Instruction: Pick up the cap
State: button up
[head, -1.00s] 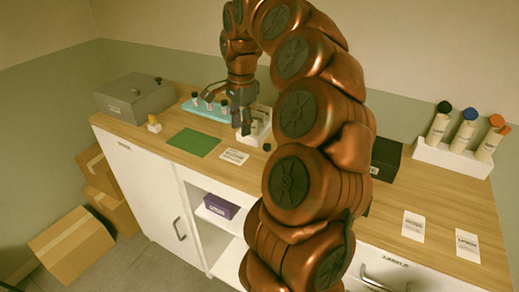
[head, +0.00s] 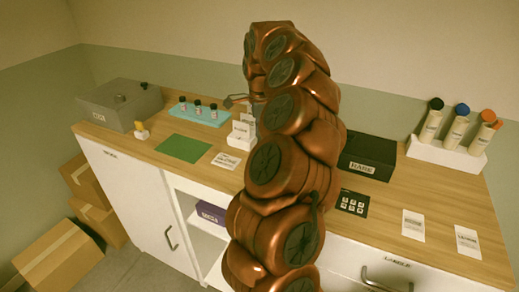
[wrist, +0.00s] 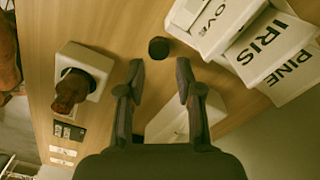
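A small round black cap (wrist: 159,47) stands on the wooden worktop in the wrist view, just beyond my fingertips and roughly centred between them. My gripper (wrist: 160,78) is open, with nothing between its two fingers. The cap is apart from both fingers. In the head view my arm hides the cap and most of my gripper.
A white box with CLOVE, IRIS and PINE cards (wrist: 265,45) stands close to the cap. A black box (head: 368,157), a white rack of capped bottles (head: 447,154), a blue bottle tray (head: 200,115) and a green mat (head: 184,148) share the worktop (head: 300,218).

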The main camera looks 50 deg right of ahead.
jog(key=shift+w+a+f+p, duration=0.15)
jog(key=shift+f+p, duration=0.65)
jog(key=shift+f, duration=1.45)
jog(key=c, duration=0.4)
